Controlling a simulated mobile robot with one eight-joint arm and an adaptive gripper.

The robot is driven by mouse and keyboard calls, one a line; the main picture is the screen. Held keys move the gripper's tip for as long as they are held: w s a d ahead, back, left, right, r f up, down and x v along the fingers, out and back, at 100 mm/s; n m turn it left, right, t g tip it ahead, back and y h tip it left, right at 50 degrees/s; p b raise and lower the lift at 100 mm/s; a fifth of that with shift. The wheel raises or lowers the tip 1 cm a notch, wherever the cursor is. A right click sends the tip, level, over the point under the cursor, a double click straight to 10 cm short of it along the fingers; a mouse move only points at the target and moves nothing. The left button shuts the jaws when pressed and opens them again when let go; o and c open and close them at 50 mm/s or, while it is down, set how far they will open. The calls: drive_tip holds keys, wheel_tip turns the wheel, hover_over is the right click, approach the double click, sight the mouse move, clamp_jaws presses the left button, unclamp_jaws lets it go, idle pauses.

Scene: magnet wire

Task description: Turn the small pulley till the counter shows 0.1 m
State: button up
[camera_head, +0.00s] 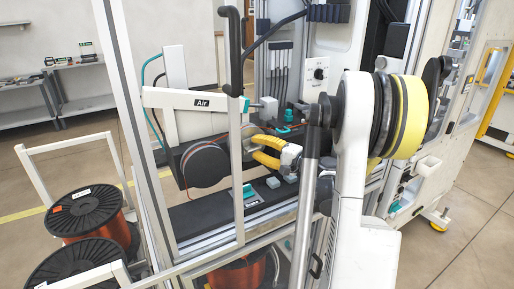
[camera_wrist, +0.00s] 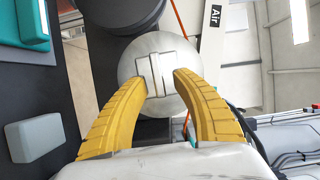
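The small pulley appears to be the pale round metal disc (camera_wrist: 158,48) with a raised bar across its face, in the wrist view. My gripper (camera_wrist: 160,80) has its two yellow curved fingers apart, one on each side of the raised bar, with the tips over the disc's face. I cannot tell whether they touch it. In the head view my gripper (camera_head: 254,146) reaches left into the machine frame, and its fingers largely hide the disc. A large dark drum (camera_head: 205,165) is left of it. I cannot make out a counter reading in either view.
A white box with a knob (camera_head: 317,73) is behind. Copper wire spools (camera_head: 86,208) stand at lower left.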

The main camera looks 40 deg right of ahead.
drive_tip(key=s+d, duration=0.2)
drive_tip(key=s, duration=1)
